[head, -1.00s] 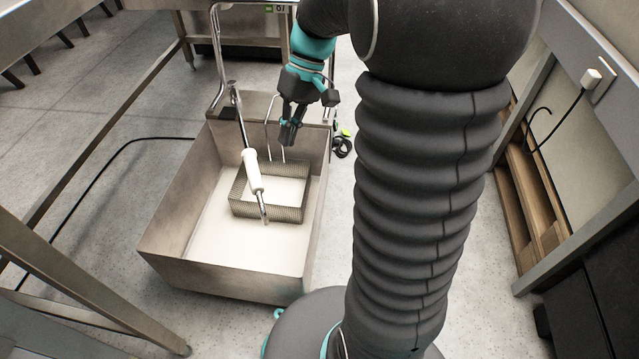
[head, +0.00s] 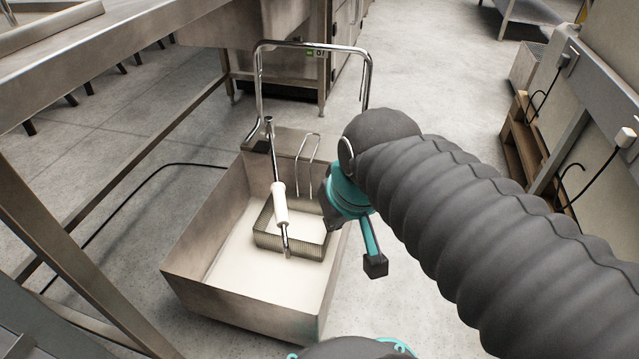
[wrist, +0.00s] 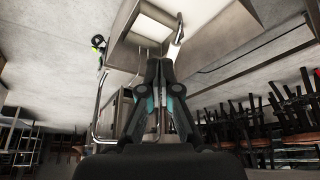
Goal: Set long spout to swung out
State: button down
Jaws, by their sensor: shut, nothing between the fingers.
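The long spout (head: 280,203) is a chrome pipe with a white sleeve. In the head view it runs from the back of a steel tub forward over the tub's inside, above a wire basket. It is also at the top of the wrist view (wrist: 179,30). My gripper (wrist: 160,64) is shut and empty in the wrist view, apart from the spout. In the head view my wrist is to the right of the spout, over the tub's right side, and mostly hides the fingers.
The steel tub (head: 235,307) holds a wire basket (head: 272,242) with an upright handle and a pale floor or liquid. A chrome push handle (head: 310,45) stands at its back. A steel table (head: 110,55) is at left. A black cable (head: 120,190) lies on the floor.

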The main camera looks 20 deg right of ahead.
aim_at(278, 189)
jog(key=k, duration=0.45)
jog(key=z, duration=2.05)
jog(key=i, duration=0.3)
jog(key=u, duration=2.1)
